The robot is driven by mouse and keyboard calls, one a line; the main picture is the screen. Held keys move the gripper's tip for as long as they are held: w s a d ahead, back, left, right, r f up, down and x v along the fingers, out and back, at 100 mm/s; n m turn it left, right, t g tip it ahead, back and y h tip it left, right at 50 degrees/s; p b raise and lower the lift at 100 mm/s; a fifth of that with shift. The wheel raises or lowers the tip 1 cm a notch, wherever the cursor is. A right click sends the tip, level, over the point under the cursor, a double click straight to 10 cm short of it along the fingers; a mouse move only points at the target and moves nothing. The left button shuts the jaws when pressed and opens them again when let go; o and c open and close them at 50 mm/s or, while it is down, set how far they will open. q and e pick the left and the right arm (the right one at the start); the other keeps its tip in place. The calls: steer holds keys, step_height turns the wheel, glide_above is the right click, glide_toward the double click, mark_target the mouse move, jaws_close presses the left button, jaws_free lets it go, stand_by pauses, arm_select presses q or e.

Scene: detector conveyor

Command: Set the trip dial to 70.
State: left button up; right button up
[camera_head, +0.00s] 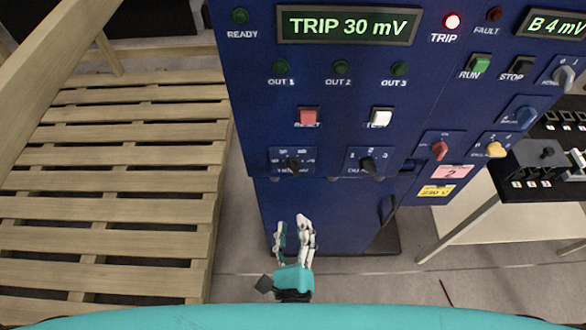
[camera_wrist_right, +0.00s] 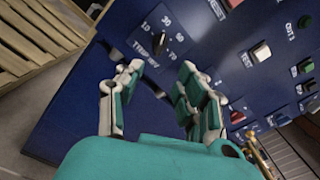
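The trip dial (camera_head: 293,163) is a small black knob on the lower left of the blue panel. In the right wrist view the dial (camera_wrist_right: 159,43) shows between the marks 10, 30, 50 and 70; I cannot make out its pointer surely. The green display (camera_head: 348,26) reads TRIP 30 mV. My right gripper (camera_head: 292,224) is open and empty, below the dial and apart from it. In the right wrist view its fingers (camera_wrist_right: 159,72) stand apart, with the dial beyond the gap. My left gripper is not in view.
A second black knob (camera_head: 367,164) is right of the trip dial. A red button (camera_head: 307,117) and a white button (camera_head: 381,117) sit above. The red TRIP lamp (camera_head: 452,21) is lit. A wooden slatted structure (camera_head: 115,170) stands left of the cabinet; a table with black devices is right.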

mark_target(293, 173)
steer(key=w+p, duration=0.3)
steer(key=w, duration=1)
steer(key=shift+w, duration=0.6)
jaws_close()
